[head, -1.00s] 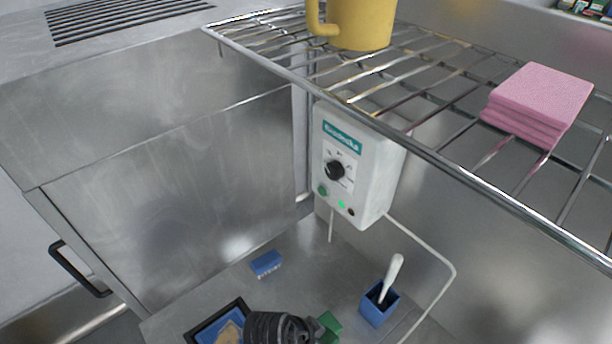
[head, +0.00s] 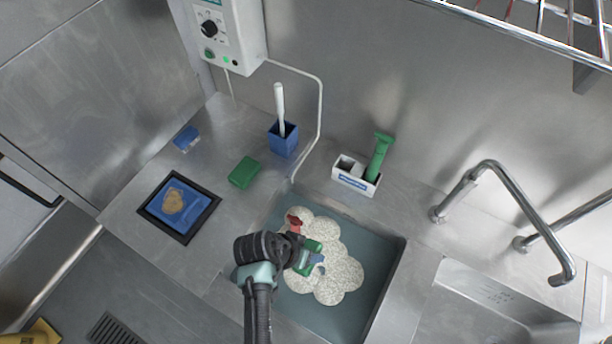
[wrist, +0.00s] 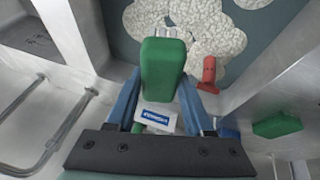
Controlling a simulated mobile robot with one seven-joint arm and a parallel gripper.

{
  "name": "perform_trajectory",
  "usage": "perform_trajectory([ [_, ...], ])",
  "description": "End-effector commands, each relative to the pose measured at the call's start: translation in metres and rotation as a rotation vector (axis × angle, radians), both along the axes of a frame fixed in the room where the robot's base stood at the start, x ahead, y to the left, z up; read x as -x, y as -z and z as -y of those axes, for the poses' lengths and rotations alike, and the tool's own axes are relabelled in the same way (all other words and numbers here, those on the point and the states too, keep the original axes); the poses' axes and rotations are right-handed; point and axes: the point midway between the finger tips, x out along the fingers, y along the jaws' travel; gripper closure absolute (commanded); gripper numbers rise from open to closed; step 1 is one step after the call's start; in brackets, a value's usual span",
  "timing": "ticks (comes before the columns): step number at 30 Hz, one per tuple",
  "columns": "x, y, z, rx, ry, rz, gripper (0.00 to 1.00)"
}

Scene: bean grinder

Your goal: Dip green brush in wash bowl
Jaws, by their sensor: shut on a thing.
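The wash bowl (head: 378,300) is a square sunken basin with teal water and patches of pale foam. My gripper (head: 308,258) is over its left part, in front of the foam. It is shut on the green brush (head: 312,246). In the wrist view, my gripper's blue fingers (wrist: 160,95) lie on both sides of the green brush (wrist: 163,68). Its pale bristle end points toward the foam (wrist: 215,35). I cannot tell if the bristles touch the foam or water. A small red object (head: 294,222) sits beside the brush; it also shows in the wrist view (wrist: 208,75).
Behind the bowl stands a white caddy (head: 352,181) with a green handled item (head: 380,152). A green block (head: 244,172), a blue box with a white-handled brush (head: 283,140), a blue sponge (head: 187,138) and a black-framed tray (head: 150,212) are left. A metal faucet (head: 530,215) rises right.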

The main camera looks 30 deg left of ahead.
Motion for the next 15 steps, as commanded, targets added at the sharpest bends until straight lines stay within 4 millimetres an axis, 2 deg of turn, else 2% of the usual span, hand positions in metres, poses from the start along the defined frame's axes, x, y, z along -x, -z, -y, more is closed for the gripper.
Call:
perform_trajectory([
  [15,0.0,0.062,0.0,0.0,0.0,-0.001,0.92],
])
